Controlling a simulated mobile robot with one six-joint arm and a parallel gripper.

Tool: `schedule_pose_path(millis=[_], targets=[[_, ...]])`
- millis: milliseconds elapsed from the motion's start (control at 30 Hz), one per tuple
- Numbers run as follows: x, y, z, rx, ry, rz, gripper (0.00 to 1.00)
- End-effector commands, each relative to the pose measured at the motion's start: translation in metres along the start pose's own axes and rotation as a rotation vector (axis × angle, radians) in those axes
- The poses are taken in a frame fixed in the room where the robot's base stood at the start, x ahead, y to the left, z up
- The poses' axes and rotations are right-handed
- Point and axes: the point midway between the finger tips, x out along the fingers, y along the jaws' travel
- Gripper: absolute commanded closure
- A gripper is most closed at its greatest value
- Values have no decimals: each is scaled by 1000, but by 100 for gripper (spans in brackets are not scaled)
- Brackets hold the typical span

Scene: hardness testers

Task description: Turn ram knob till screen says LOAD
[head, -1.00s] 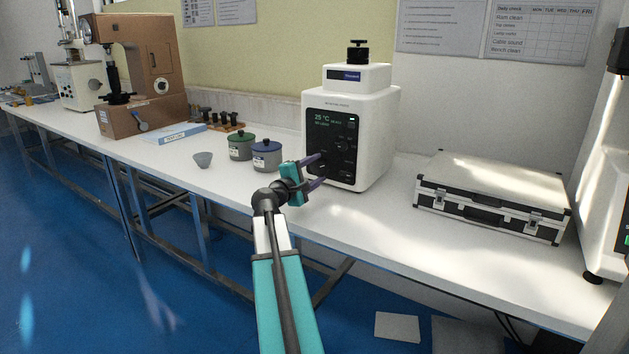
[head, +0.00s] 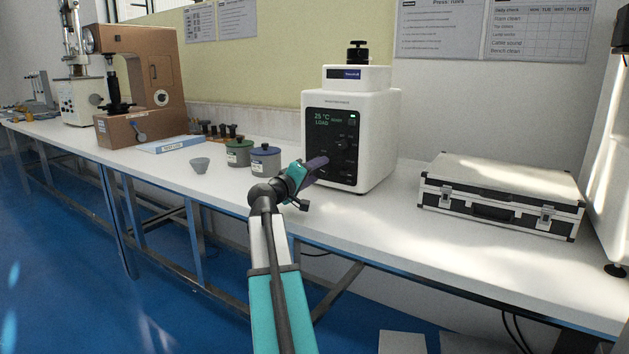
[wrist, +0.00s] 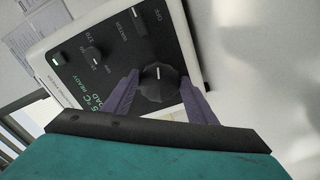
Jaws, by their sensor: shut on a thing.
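The white tester (head: 377,140) stands on the bench with a black front panel. Its screen (head: 325,118) reads 25 °C, with LOAD on the line below. My gripper (head: 318,166) reaches the lower part of the panel. In the wrist view, its two purple fingers stand on either side of a large round black knob (wrist: 158,79) with a white pointer mark, shut on it. The knob's label is hidden. The wrist view also shows part of the screen text (wrist: 82,97), ending in OAD, with READY beside it.
A green-lidded pot (head: 239,153), a grey-blue-lidded pot (head: 265,160) and a small grey cup (head: 200,165) stand left. A hard case (head: 500,195) lies right.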

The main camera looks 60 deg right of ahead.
Motion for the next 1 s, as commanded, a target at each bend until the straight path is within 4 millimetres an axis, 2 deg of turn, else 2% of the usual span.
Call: schedule_pose_path(millis=[300, 667, 700, 800, 1000], targets=[[1, 1, -2, 84, 5, 3, 71], [1, 2, -3, 88, 5, 3, 71], [1, 2, -3, 87, 6, 3, 47], [0, 1, -2, 87, 5, 2, 30], [0, 0, -2, 87, 3, 1, 30]])
